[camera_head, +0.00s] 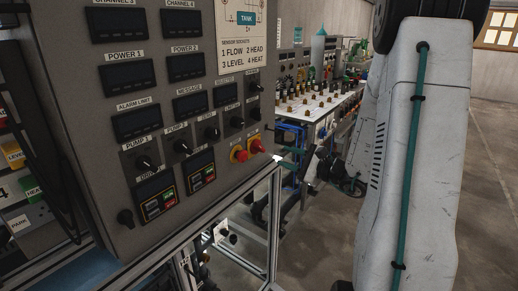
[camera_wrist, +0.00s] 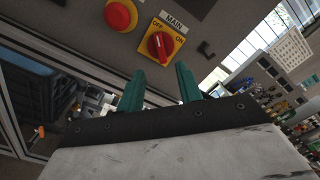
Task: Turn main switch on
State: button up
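The main switch (camera_wrist: 160,45) is a red rotary knob on a yellow plate, under a MAIN label in the wrist view. OFF is marked at its upper left and ON at its right. The knob's grip lies roughly up and down in the picture, its upper end toward OFF. In the head view the main switch (camera_head: 257,147) is at the lower right of the grey panel. My gripper (camera_wrist: 160,69) has two teal fingers spread apart and empty. Their tips are just below the switch in the picture, with the knob between their lines; no contact shows.
A red round button (camera_wrist: 120,15) is left of the switch. A small dark hook-like part (camera_wrist: 206,49) is to its right. The grey panel (camera_head: 225,130) carries several black knobs and displays. A bench (camera_head: 325,102) with small items stands behind. Open floor (camera_head: 490,170) lies at right.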

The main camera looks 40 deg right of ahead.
aim_at(262, 149)
jog(key=shift+x, duration=5)
jog(key=shift+d, duration=0.1)
grip_shut()
